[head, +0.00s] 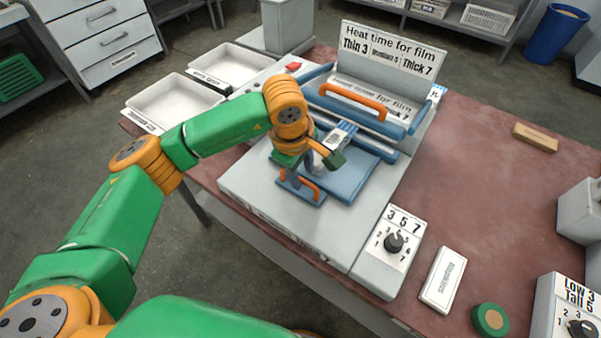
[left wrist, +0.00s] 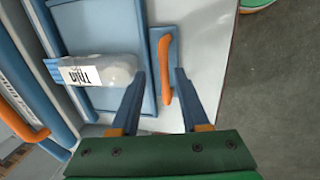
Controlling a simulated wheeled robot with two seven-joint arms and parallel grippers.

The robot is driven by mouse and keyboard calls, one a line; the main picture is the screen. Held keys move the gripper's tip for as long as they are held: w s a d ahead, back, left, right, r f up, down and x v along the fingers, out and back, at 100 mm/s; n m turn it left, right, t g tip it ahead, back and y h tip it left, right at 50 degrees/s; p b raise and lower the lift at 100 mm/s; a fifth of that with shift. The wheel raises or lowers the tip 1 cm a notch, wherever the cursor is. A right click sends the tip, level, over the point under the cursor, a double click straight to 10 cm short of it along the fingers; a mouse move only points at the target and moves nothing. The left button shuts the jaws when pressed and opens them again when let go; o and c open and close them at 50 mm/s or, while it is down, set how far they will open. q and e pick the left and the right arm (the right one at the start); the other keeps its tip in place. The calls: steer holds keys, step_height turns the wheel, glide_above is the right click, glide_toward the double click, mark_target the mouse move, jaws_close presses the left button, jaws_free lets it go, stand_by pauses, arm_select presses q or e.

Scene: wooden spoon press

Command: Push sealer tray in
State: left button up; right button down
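The blue sealer tray (head: 352,183) sticks out at the front of the grey sealer, below its raised blue bar with an orange handle (head: 354,97). A pouch labelled "Thin" (left wrist: 95,72) lies on the tray, its blue end toward the sealer. The tray's front plate carries an orange handle (head: 304,186), also seen in the left wrist view (left wrist: 165,68). My left gripper (head: 296,178) is over this front plate. Its two fingers (left wrist: 160,74) are open, one on each side of the handle, with gaps visible. My right gripper is not in view.
A heat-time sign (head: 390,50) stands behind the sealer. A dial box (head: 391,243) sits at its right front corner, with a white box (head: 443,279) and a green round item (head: 490,319) beyond. Two white bins (head: 176,101) are at the left. The red tabletop at right is mostly clear.

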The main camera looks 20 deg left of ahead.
arm_select(q)
steer(key=b+v, duration=0.1)
steer(key=v, duration=0.6)
steer(key=shift+f, duration=0.1)
stand_by(0.4)
